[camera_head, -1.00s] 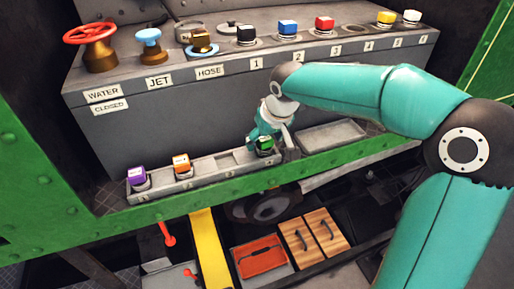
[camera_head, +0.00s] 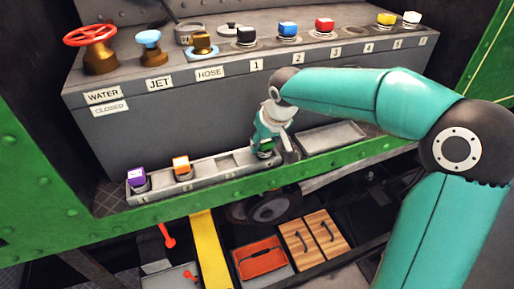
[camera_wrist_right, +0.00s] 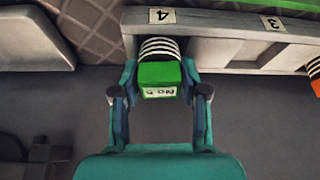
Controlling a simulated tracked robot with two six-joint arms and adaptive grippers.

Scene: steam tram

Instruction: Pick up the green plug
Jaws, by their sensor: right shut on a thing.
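The green plug (camera_head: 265,147) sits at the right end of the low grey rack (camera_head: 208,171), at the slot marked 4 in the right wrist view. There it shows as a green cap (camera_wrist_right: 158,78) with a "No 5" label and a black-and-white striped body. My right gripper (camera_head: 267,141) is shut on the green plug, with one finger on each side of its cap (camera_wrist_right: 159,92). The plug's lower end is hidden, so I cannot tell if it is clear of its slot. My left gripper is not in view.
A purple plug (camera_head: 137,178) and an orange plug (camera_head: 181,166) stand in the same rack. Black (camera_head: 246,34), blue (camera_head: 287,29), red (camera_head: 324,24), yellow (camera_head: 385,18) and white (camera_head: 411,17) plugs stand on the panel above. An empty shallow tray (camera_head: 331,136) lies right of the gripper.

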